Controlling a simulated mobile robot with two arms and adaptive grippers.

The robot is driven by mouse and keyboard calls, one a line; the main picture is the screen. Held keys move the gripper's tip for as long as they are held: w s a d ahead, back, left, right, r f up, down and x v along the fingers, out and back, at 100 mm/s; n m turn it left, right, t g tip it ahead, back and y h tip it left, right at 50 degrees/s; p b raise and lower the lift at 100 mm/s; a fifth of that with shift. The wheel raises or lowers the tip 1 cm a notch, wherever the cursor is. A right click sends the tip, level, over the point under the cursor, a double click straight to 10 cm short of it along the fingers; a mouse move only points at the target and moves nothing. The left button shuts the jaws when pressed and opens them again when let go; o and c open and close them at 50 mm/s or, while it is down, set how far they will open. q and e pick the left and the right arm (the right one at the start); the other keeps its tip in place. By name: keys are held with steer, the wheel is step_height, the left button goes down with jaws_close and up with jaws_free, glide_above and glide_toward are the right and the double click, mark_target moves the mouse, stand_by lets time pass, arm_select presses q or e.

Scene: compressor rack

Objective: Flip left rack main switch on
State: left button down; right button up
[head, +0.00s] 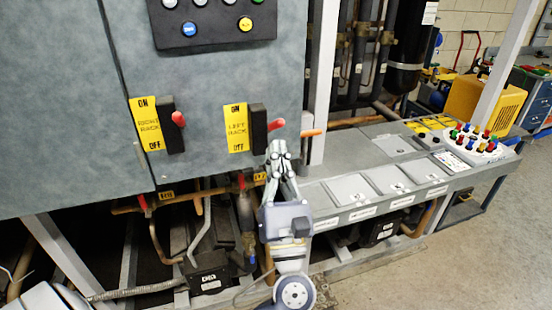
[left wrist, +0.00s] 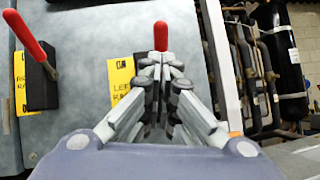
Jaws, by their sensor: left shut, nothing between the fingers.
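The left rack main switch (head: 258,128) is a black block with a red lever (head: 276,125), beside a yellow label (head: 236,128) reading LEFT RACK, with OFF at its bottom. The lever sticks out from the panel toward the right of the head view. My left gripper (head: 278,149) is shut and empty, its fingertips just below the lever. In the left wrist view the red lever (left wrist: 160,36) rises just beyond the closed fingertips (left wrist: 161,70); whether they touch is unclear. My right gripper is not in view.
The right rack switch (head: 172,125) with its own red lever is to the left. A control box (head: 212,25) with buttons is above. A grey ledge with panels (head: 385,180) runs right. Pipes lie below the cabinet (head: 60,110). Open floor (head: 450,260) is at right.

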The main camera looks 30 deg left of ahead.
arm_select(q)
steer(key=shift+r, duration=1)
steer(key=shift+r, duration=0.1)
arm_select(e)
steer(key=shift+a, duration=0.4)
arm_select(q)
steer(key=shift+s+d+f, duration=0.15)
steer(key=shift+f, duration=0.1)
steer(key=v, duration=1.1)
steer(key=shift+s, duration=0.2)
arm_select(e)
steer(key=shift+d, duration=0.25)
arm_select(q)
steer(key=shift+d+f, duration=0.1)
